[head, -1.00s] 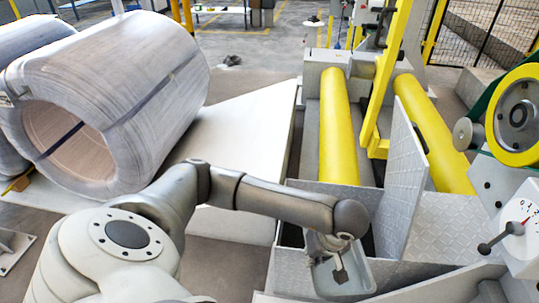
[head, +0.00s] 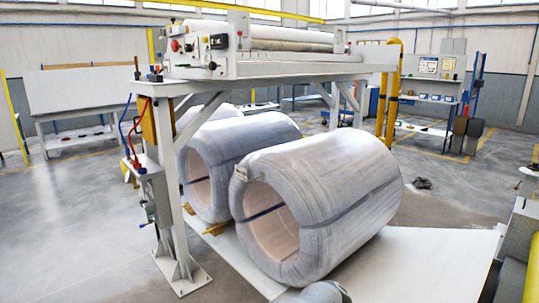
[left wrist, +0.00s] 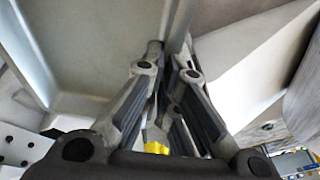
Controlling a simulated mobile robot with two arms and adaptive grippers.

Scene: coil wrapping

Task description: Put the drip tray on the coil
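The nearer coil (head: 335,200) has a dark strap and an open bore facing front left. The other coil (head: 235,150) is behind it to the left, partly hidden by it and by a frame leg. In the left wrist view the pale grey drip tray (left wrist: 95,45) fills the upper left. My left gripper (left wrist: 168,58) has its fingers closed together on the tray's rim. The left gripper is outside the head view, and my right gripper is in no current view.
A white steel frame (head: 185,235) carrying a roller machine (head: 270,50) stands over the rear coil. A yellow post (head: 391,90) stands behind the nearer coil. The pale floor plate (head: 430,265) is bare to the right. Grey floor is open at left.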

